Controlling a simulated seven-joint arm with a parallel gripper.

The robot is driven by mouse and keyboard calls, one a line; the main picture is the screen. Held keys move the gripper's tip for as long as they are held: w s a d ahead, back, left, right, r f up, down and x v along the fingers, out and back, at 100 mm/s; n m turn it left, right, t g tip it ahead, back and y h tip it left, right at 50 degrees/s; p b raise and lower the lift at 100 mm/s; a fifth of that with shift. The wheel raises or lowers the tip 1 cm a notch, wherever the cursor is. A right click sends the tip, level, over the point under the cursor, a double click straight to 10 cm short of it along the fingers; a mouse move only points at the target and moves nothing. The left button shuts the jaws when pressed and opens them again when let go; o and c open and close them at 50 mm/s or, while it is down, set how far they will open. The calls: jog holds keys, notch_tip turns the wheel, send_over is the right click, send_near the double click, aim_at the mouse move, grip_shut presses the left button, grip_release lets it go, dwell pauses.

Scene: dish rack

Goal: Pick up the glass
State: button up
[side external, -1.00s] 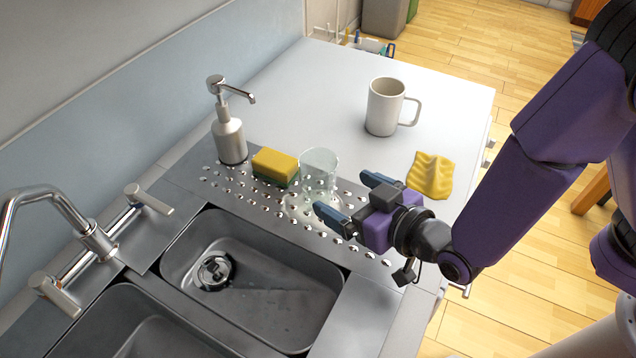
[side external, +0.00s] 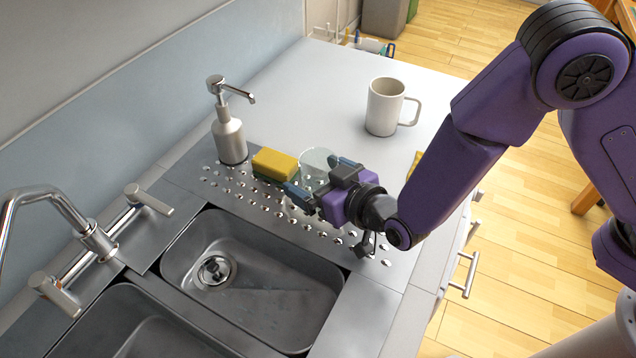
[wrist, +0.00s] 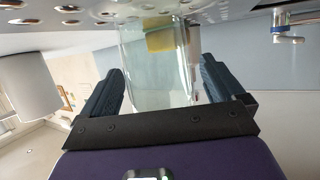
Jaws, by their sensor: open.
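The clear glass (side external: 318,161) stands on the perforated metal drainer, partly hidden behind my gripper in the side view. My gripper (side external: 318,178) is level and low over the drainer, its two blue fingers open on either side of the glass. In the wrist view the glass (wrist: 157,75) lies between the open fingers of my gripper (wrist: 160,85), with a gap visible on each side. The wrist picture appears upside down, with the drainer at its top.
A yellow and green sponge (side external: 275,164) lies just left of the glass. A soap dispenser (side external: 229,130) stands behind it. A white mug (side external: 385,107) stands on the counter (side external: 320,80). A yellow cloth (side external: 414,164) is mostly behind my arm. The sink basin (side external: 255,285) is in front.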

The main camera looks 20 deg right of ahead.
aim_at(307, 160)
jog(key=c, duration=1.2)
jog(key=shift+r, duration=0.15)
jog(key=shift+r, duration=0.55)
notch_tip(307, 160, up, 2)
jog(key=shift+r, duration=0.1)
jog(key=s+d+r, duration=0.9)
jog(key=s, duration=0.1)
jog(key=shift+d+r, duration=0.2)
jog(key=shift+d, duration=0.15)
